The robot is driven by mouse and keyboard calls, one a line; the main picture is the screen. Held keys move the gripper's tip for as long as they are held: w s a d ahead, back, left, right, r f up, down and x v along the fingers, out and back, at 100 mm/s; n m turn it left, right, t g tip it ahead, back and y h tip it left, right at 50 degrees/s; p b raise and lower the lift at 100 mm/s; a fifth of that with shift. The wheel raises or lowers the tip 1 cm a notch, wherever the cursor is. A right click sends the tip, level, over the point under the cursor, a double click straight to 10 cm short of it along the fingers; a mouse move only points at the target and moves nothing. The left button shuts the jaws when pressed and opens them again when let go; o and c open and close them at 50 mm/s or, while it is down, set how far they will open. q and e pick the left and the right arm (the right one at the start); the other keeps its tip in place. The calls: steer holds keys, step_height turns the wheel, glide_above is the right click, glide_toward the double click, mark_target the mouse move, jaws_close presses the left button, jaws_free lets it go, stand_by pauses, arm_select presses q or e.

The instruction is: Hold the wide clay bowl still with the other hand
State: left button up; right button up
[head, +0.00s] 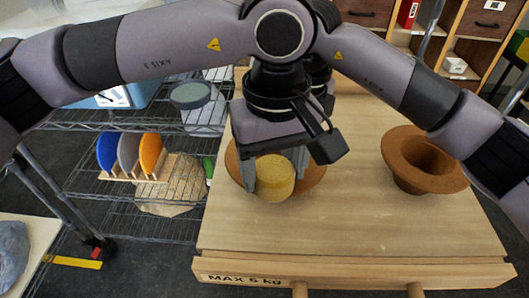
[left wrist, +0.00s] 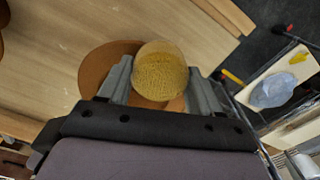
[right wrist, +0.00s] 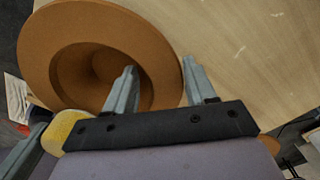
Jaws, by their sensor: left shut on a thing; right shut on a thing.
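The wide clay bowl, brown with a flared rim (head: 315,178), rests on the wooden table under my left gripper (head: 272,178). The left gripper is shut on a yellow, sponge-like round block and holds it over the bowl; the block fills the jaws in the left wrist view (left wrist: 160,70). In the right wrist view my right gripper (right wrist: 160,68) straddles the bowl's rim (right wrist: 38,45), one finger over the hollow and one outside. In the head view the left wrist hides the right gripper. The block covers much of the bowl's inside there.
A second brown flared pot (head: 425,165) stands apart on the table's right side. The table's front middle (head: 340,225) is clear. A wire rack (head: 130,190) with coloured discs stands left of the table. Cubby shelves are at the back right.

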arm_select(q)
steer(key=shift+d, duration=0.85)
arm_select(e)
steer(key=shift+f, duration=0.1)
arm_select(q)
steer(key=shift+a, duration=1.6)
steer(key=shift+d+r, duration=0.1)
steer(key=shift+r, duration=3.95)
steer(key=shift+s+f, duration=0.1)
steer(key=shift+f, duration=0.15)
steer(key=shift+f, duration=3.15)
steer(key=shift+d+f, duration=0.35)
steer(key=shift+f, duration=0.25)
steer(key=shift+d+f, duration=0.1)
steer(key=shift+d, duration=1.45)
steer(key=shift+a, duration=1.95)
steer(key=shift+r, duration=4.05)
